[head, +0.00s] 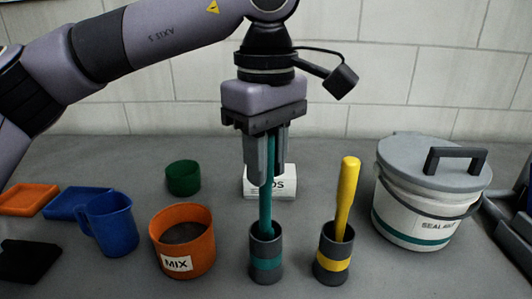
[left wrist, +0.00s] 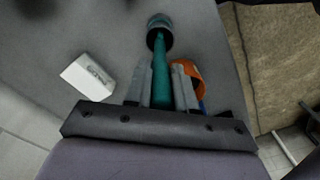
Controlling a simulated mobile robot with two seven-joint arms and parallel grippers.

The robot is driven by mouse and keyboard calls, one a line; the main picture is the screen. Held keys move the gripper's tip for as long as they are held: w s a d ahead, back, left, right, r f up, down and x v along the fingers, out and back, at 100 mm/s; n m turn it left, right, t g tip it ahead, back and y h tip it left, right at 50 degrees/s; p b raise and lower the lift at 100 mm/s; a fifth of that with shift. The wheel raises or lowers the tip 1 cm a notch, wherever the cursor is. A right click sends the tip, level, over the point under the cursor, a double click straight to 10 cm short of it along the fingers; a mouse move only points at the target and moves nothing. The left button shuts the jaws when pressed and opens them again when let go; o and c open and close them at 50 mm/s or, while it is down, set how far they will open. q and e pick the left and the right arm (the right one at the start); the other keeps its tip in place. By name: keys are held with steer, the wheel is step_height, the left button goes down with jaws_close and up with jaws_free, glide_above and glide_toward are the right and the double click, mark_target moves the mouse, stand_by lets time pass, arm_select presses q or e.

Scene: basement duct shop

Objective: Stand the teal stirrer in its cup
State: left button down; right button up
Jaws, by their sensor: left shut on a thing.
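The teal stirrer (head: 265,205) is upright, and its lower end is inside the mouth of the dark grey cup with a teal band (head: 266,264). My left gripper (head: 267,178) is shut on the upper part of the stirrer, above the cup. In the left wrist view the stirrer (left wrist: 161,70) runs between the fingers of the gripper (left wrist: 160,85) to the cup (left wrist: 159,22). The stirrer's lower tip is hidden inside the cup, so I cannot tell whether it touches the bottom.
A yellow stirrer (head: 347,195) stands in a yellow-banded cup (head: 333,265) to the right. An orange MIX tub (head: 183,255) is to the left, with a blue mug (head: 108,224) beyond it. A white box (head: 284,182) is behind, and a lidded sealant bucket (head: 412,215) is at right.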

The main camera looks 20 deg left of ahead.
arm_select(q)
steer(key=shift+f, duration=0.15)
steer(key=c, duration=0.9)
jaws_free()
steer(key=shift+o, duration=0.2)
step_height(320, 180, up, 7)
steer(key=shift+r+p, duration=0.1)
steer(key=shift+p, duration=0.35)
